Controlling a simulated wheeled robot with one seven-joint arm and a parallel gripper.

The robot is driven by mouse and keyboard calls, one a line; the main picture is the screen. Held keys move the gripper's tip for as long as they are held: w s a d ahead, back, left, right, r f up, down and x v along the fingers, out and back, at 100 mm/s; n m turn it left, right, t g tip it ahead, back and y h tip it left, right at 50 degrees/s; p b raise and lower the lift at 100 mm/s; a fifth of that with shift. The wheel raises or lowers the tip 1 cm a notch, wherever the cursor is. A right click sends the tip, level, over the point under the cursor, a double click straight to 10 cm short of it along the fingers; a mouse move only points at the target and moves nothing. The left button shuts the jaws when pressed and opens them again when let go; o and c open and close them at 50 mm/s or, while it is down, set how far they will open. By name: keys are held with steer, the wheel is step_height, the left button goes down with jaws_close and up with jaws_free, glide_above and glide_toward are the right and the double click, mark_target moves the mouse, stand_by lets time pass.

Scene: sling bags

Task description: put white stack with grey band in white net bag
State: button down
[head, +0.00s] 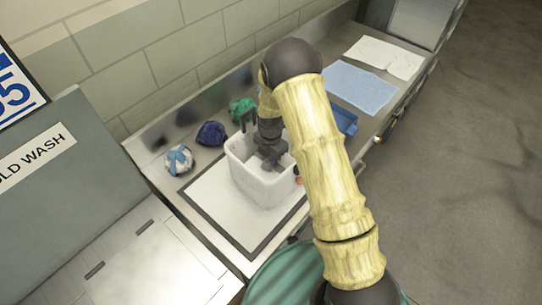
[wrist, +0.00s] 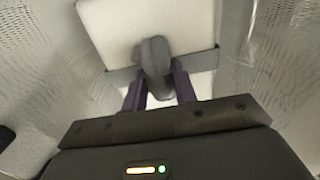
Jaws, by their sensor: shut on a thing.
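The white net bag (head: 262,187) stands open on a white mat with a dark border in the head view. My gripper (head: 270,158) reaches down into its mouth. In the wrist view, mesh walls of the bag (wrist: 45,75) rise on both sides of my gripper (wrist: 157,88). The white stack with grey band (wrist: 125,30) lies ahead of the fingers, its grey band (wrist: 203,61) running across it. My fingers are shut on the stack at the band. In the head view the stack is hidden by the bag and gripper. I cannot tell whether it touches the bag's floor.
A blue-and-white bundle (head: 179,160), a dark blue bundle (head: 211,133) and a green bundle (head: 241,108) lie along the wall. A blue tray (head: 346,119) is partly behind my arm. A blue cloth (head: 360,87) and a white cloth (head: 385,56) lie farther back.

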steer(key=shift+f, duration=0.15)
steer(key=c, duration=1.1)
jaws_free()
step_height(320, 180, up, 12)
steer(key=b, duration=0.3)
steer(key=shift+s+r, duration=0.1)
steer(key=shift+r, duration=0.1)
steer(key=shift+a, duration=0.1)
